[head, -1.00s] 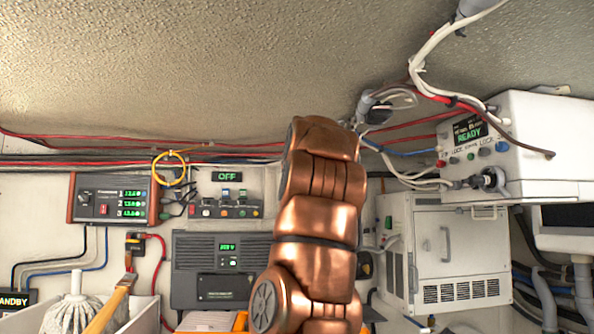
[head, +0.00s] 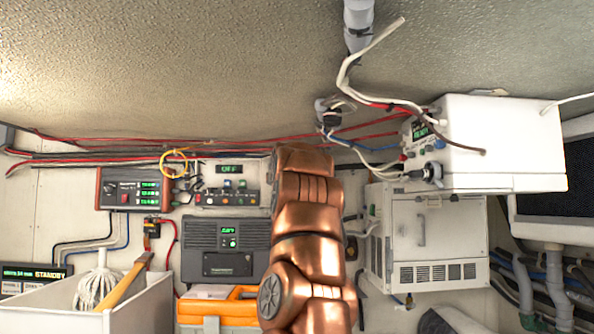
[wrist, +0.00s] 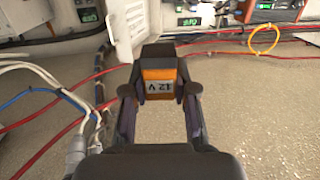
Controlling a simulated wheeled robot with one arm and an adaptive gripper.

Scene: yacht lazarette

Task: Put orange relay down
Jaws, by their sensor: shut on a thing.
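The orange relay (wrist: 158,84) shows in the wrist view as a block with an orange middle, dark ends and a "12 V" label that appears upside down. My gripper (wrist: 159,92) is shut on it, with one dark finger on each side. Bare textured surface and red cables show behind the relay, and I see no support touching it. In the head view my copper arm covers the middle, and both gripper and relay are hidden.
A white bin (head: 150,302) with a mop stands at lower left beside an orange case (head: 235,307). A small black-and-orange device (head: 152,228) is on the wall. A white box (head: 505,140) with cables juts out at right. Red cables (head: 110,147) run along the wall.

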